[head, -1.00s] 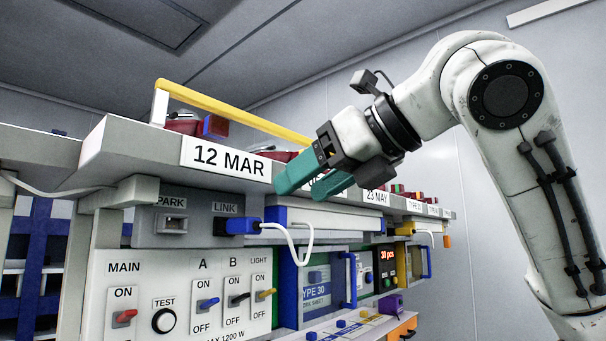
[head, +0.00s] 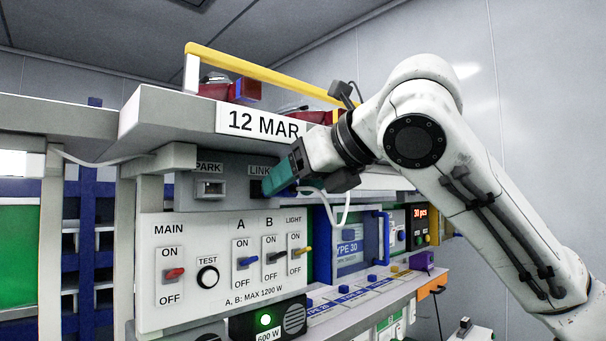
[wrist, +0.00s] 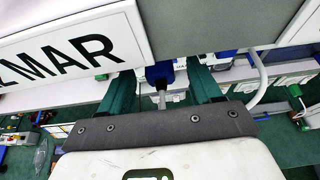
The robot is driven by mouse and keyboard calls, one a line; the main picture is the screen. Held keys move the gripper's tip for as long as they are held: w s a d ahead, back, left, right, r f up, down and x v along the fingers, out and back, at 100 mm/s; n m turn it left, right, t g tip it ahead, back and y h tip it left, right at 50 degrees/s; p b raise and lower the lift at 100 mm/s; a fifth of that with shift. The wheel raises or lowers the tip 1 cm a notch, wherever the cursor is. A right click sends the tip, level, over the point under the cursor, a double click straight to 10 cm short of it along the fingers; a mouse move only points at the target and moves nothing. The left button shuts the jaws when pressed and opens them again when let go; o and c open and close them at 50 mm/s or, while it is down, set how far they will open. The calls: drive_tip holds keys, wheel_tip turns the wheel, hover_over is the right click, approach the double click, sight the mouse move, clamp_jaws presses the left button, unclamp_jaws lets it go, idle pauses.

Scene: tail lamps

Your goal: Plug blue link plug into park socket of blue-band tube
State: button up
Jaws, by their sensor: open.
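The blue link plug (wrist: 160,72) shows in the wrist view between the two green fingers of my gripper (wrist: 163,88), which stand apart on either side of it. In the head view my gripper (head: 280,178) is in front of the LINK socket and hides most of the plug there. A white cable (head: 345,205) hangs in a loop to the right of the gripper. The PARK socket (head: 210,188) is to the left of LINK on the same grey panel and looks empty. Whether the fingers touch the plug cannot be told.
A shelf edge with a "12 MAR" label (head: 262,123) overhangs the sockets closely. Below is a white switch panel (head: 215,290) with coloured toggles. A blue-framed unit (head: 350,240) stands to the right. A yellow rail (head: 265,70) runs above the shelf.

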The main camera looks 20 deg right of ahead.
clamp_jaws()
idle(0.9)
